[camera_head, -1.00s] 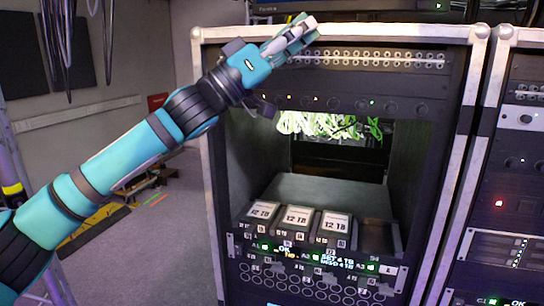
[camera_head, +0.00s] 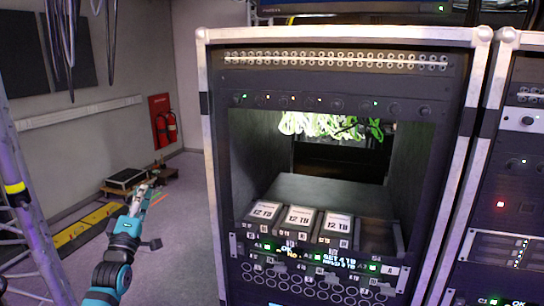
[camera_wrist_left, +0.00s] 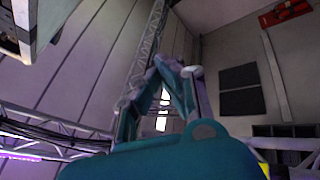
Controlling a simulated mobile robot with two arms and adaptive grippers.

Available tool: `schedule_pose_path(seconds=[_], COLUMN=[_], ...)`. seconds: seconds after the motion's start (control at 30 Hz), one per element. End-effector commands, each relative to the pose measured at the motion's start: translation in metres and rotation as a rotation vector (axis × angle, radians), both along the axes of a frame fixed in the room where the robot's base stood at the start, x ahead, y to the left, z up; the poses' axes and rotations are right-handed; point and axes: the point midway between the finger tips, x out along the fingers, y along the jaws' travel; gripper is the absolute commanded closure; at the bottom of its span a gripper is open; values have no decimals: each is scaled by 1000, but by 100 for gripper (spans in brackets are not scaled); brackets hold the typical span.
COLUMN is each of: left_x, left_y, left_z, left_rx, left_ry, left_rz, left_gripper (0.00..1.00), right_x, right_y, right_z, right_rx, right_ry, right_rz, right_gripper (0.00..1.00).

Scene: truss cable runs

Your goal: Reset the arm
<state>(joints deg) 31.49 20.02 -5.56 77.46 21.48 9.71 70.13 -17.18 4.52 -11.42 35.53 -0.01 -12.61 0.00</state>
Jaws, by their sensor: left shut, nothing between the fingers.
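My left arm, teal and black, rises from the bottom left of the head view. Its gripper (camera_head: 141,200) points up and away, left of the rack case, over the floor and clear of the case. The gripper is shut and empty. In the left wrist view the fingers (camera_wrist_left: 172,72) stand up before the wall and a truss, above the teal wrist housing. My right gripper is in neither view.
The rack case (camera_head: 213,150) holds three drives labelled 12 TB (camera_head: 298,218) in a bay, with an empty slot at their right. A second rack (camera_head: 510,170) stands at right. A truss (camera_head: 25,200) stands at left. Fire extinguishers (camera_head: 165,128) hang behind.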

Motion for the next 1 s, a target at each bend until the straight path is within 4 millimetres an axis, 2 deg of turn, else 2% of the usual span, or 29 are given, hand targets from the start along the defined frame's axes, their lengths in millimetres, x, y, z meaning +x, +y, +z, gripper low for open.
schedule_pose_path(seconds=[0.3,0.5,0.53,0.6,0.73,0.87,1.0], left_x=[18,23,23,19,10,-8,-42], left_y=[3,15,16,13,9,3,-5], left_z=[-50,-76,-87,-131,-199,-279,-380], left_rx=[933,1493,1553,1541,1549,1558,1568], left_ry=[222,333,352,394,470,560,677], left_rz=[361,511,515,464,390,301,186], left_gripper=[100,100,100,100,100,100,100], right_x=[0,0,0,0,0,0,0], right_y=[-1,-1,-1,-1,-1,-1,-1], right_z=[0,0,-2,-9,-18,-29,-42], right_rx=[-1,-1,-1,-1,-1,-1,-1], right_ry=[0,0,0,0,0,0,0], right_rz=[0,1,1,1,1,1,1], right_gripper=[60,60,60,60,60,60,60])
